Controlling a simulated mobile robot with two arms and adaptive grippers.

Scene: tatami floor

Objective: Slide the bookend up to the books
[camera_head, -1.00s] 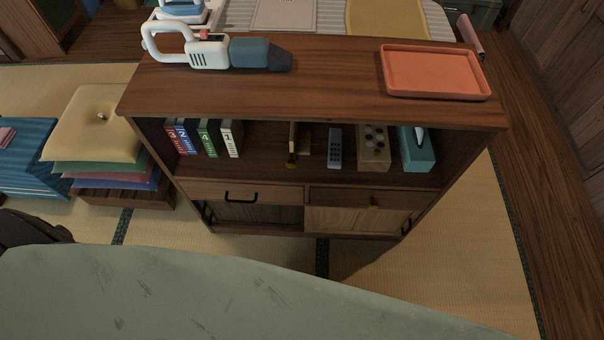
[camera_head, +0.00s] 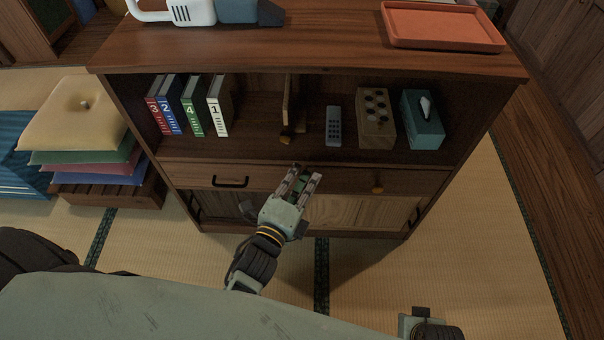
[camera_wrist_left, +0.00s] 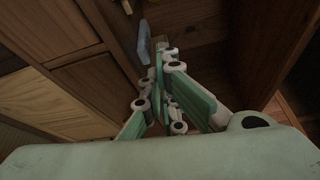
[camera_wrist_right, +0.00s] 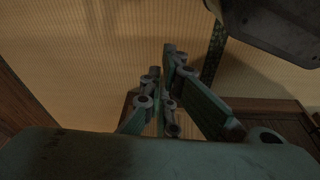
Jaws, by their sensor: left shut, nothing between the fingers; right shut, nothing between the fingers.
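The bookend (camera_head: 287,108) stands upright on the open shelf, a thin wooden panel with a brass-coloured piece at its front foot. To its left are the books (camera_head: 188,106), several leaning slightly, with red, blue, green and white spines numbered 3, 2, 4, 1. A clear gap lies between the white book and the bookend. My left gripper (camera_head: 306,178) is shut and empty in front of the drawers, below and apart from the bookend; its fingers also show in the left wrist view (camera_wrist_left: 160,62). My right gripper (camera_wrist_right: 164,65) is shut and empty over the tatami.
Right of the bookend stand a remote (camera_head: 333,127), a wooden box with dark round spots (camera_head: 376,135) and a teal tissue box (camera_head: 423,122). The cabinet top (camera_head: 300,55) overhangs the shelf and carries an orange tray (camera_head: 440,42). Stacked cushions (camera_head: 85,125) sit at left.

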